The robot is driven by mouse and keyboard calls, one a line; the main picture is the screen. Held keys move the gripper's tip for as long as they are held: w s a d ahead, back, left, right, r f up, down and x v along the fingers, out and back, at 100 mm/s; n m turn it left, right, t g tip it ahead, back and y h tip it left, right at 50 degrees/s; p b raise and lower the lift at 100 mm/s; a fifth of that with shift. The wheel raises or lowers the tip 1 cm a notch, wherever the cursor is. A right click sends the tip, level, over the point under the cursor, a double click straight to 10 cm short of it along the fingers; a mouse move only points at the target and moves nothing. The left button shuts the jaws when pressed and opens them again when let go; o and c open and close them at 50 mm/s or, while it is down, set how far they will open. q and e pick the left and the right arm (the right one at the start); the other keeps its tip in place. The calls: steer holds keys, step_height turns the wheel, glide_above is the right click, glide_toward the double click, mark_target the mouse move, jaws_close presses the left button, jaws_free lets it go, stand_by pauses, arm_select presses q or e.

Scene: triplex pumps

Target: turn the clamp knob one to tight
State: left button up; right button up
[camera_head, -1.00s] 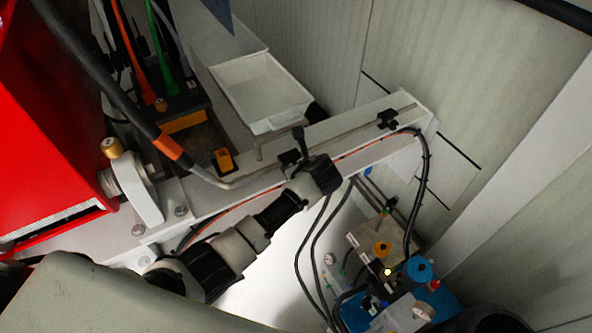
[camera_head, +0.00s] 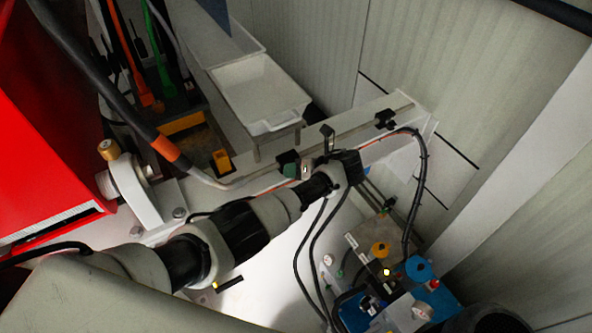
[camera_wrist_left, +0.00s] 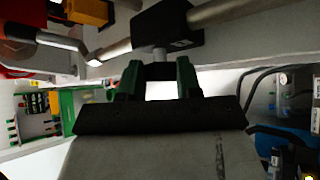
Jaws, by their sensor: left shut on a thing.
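The clamp is a black block (camera_wrist_left: 168,27) on a silver rod at the top of the left wrist view. A short pale stem runs from it to a dark clamp knob (camera_wrist_left: 158,71). My left gripper (camera_wrist_left: 157,82) has its green fingers on both sides of this knob, shut on it. In the head view my left gripper (camera_head: 292,165) is at the edge of the white beam, where the bent metal pipe ends. The gripper and wrist largely hide the clamp and knob there. My right gripper is not in view.
A white tray (camera_head: 260,92) stands just behind the beam (camera_head: 350,128). A second black clamp (camera_head: 385,119) sits farther right on it. Black cables (camera_head: 425,165) hang at the beam's end. Blue equipment (camera_head: 420,268) with small knobs is at lower right, and a red housing (camera_head: 45,130) at left.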

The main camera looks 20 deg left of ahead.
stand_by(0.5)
arm_select(q)
steer(key=o, duration=0.9)
